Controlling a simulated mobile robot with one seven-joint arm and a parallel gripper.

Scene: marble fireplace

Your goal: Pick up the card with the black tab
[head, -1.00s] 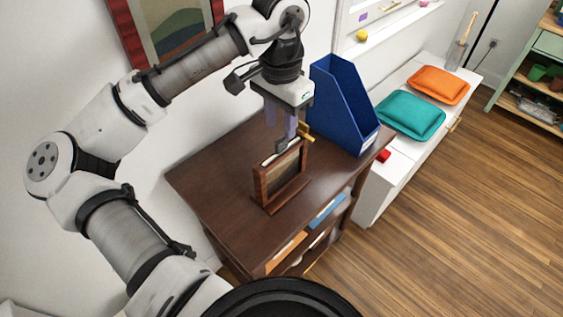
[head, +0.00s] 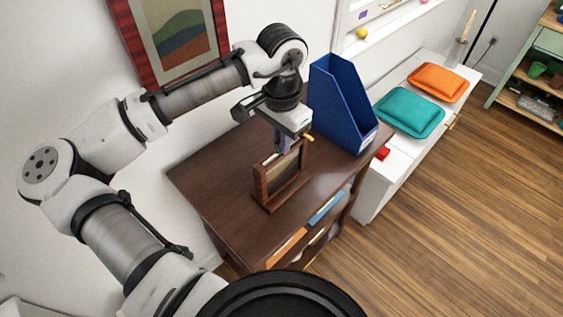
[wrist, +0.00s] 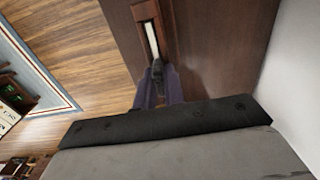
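A dark wooden card holder (head: 264,187) stands upright on the brown cabinet's top. A pale card edge (head: 270,158) shows in its slot; in the wrist view the slot holds a long white edge (wrist: 151,38). My gripper (head: 283,148) points down at the holder's top, its purple-grey fingers partly hidden by the hand. In the wrist view the fingers (wrist: 160,82) reach to the near end of the white edge. A small dark shape (wrist: 157,70) sits between them; I cannot tell whether it is the black tab or fingertip pads, nor whether it is gripped.
A tall blue magazine file (head: 342,105) stands close behind and right of the holder. A small yellow piece (head: 309,137) shows beside my gripper. The brown cabinet top (head: 215,180) is clear to the left. A white bench (head: 375,190) with teal and orange cushions is at right.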

